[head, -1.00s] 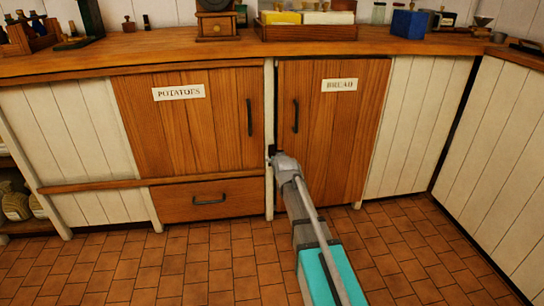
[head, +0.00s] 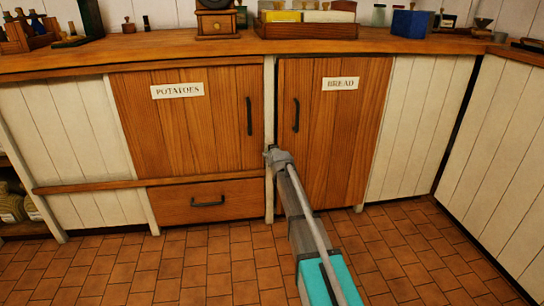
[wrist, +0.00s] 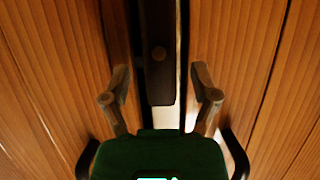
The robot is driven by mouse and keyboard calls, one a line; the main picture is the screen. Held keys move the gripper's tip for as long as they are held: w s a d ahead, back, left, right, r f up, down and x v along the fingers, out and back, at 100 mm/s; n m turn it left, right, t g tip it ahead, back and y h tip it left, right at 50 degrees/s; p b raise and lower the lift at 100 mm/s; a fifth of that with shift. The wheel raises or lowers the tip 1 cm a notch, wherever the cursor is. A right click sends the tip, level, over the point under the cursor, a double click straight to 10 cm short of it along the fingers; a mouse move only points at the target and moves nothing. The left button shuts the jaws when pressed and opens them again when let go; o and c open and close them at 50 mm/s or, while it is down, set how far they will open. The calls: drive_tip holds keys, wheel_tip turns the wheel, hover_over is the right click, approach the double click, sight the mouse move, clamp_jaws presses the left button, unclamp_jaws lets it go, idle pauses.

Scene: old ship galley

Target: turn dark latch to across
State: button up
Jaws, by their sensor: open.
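The dark latch (wrist: 159,60) is a long narrow bar with a round pivot near its middle. In the wrist view it lies lengthwise along the pale post (wrist: 184,60) between two wooden doors, not across it. My gripper (wrist: 160,76) is open, with one finger on each side of the latch and a visible gap to it on both sides. I cannot tell how deep the fingertips reach. In the head view my gripper (head: 271,153) is at the post between the doors and hides the latch.
The POTATOES door (head: 187,125) is left of the post and the BREAD door (head: 340,135) right of it. Both look shut, and their dark handles (head: 249,116) (head: 296,115) stand out near my gripper. The counter (head: 170,46) overhangs above. The tiled floor is clear.

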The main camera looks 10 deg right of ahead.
clamp_jaws()
idle(0.4)
drive_tip(key=shift+a+n, duration=0.15)
drive_tip(key=shift+n, duration=0.15)
drive_tip(key=shift+a+f+n+t+h+b, duration=0.1)
drive_tip(key=shift+a+n+h+b, duration=0.1)
drive_tip(key=shift+n+h+b, duration=0.45)
drive_tip(key=shift+a+f+n+t+h+b, duration=0.15)
drive_tip(key=shift+a+n+h+b, duration=0.1)
drive_tip(key=shift+n+h, duration=0.7)
drive_tip(key=shift+a+f+n+t+h+b, duration=0.15)
drive_tip(key=shift+n+h+b, duration=0.3)
drive_tip(key=shift+n, duration=0.65)
drive_tip(key=shift+r, duration=0.1)
unclamp_jaws()
